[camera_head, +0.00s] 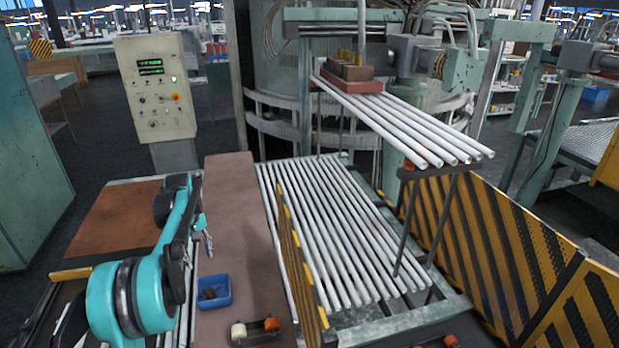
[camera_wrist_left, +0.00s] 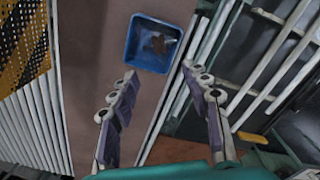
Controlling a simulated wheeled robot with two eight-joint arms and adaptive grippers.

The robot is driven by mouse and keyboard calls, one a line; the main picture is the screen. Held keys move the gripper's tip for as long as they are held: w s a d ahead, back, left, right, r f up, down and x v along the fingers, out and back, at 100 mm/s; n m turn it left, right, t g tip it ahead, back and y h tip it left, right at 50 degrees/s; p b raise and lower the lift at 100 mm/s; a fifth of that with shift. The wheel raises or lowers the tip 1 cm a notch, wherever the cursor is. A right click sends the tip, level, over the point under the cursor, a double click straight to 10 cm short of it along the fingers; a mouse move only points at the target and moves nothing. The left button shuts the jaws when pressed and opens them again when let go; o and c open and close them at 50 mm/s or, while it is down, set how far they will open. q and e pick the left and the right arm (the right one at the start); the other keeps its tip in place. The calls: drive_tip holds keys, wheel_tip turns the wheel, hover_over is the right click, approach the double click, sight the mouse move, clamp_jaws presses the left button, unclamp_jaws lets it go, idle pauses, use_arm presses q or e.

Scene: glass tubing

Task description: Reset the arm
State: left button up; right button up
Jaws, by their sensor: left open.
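My left arm comes in from the left in the head view, its teal links bent over the brown bench. My left gripper (camera_head: 206,243) hangs at the arm's end above the brown bench top (camera_head: 232,190), behind the blue bin. In the left wrist view my left gripper (camera_wrist_left: 158,75) is open, its two fingers wide apart with nothing between them. The blue bin (camera_wrist_left: 153,42) lies beyond the fingertips in that view, apart from them. My right gripper is not in view.
The blue bin (camera_head: 214,292) holds small dark pieces. A small roller fixture (camera_head: 256,331) sits at the bench's front. Glass tubes (camera_head: 318,225) lie on a rack to the right, behind a yellow-black striped guard (camera_head: 295,262). More tubes (camera_head: 400,122) rest higher up. A control panel (camera_head: 155,88) stands behind.

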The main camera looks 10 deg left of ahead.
use_arm(q)
drive_tip(key=s+d+f+m+t+b, duration=0.1)
drive_tip(key=s+d+f+m+b, duration=0.15)
drive_tip(key=d+b, duration=0.3)
drive_tip(key=s+d+f+m+t+y+b, duration=0.1)
drive_tip(key=s+d+b, duration=0.25)
drive_tip(key=d, duration=0.35)
drive_tip(key=s+d+f+m+t+b, duration=0.1)
drive_tip(key=s+d+m+b, duration=0.15)
drive_tip(key=d+b, duration=0.35)
drive_tip(key=s+d+f+m+t+b, duration=0.2)
drive_tip(key=s+d+f+b, duration=0.3)
drive_tip(key=f, duration=0.4)
drive_tip(key=s+d+f+m+t+h+b, duration=0.1)
drive_tip(key=s+d+f+m+t+b, duration=0.1)
drive_tip(key=s+d+f+b, duration=0.4)
drive_tip(key=s+d+f+m, duration=0.1)
drive_tip(key=s+d+f, duration=0.1)
drive_tip(key=s+f, duration=0.1)
drive_tip(key=shift+s+d+f+m+b, duration=0.2)
drive_tip(key=shift+s+m+b, duration=0.15)
drive_tip(key=shift+s, duration=0.2)
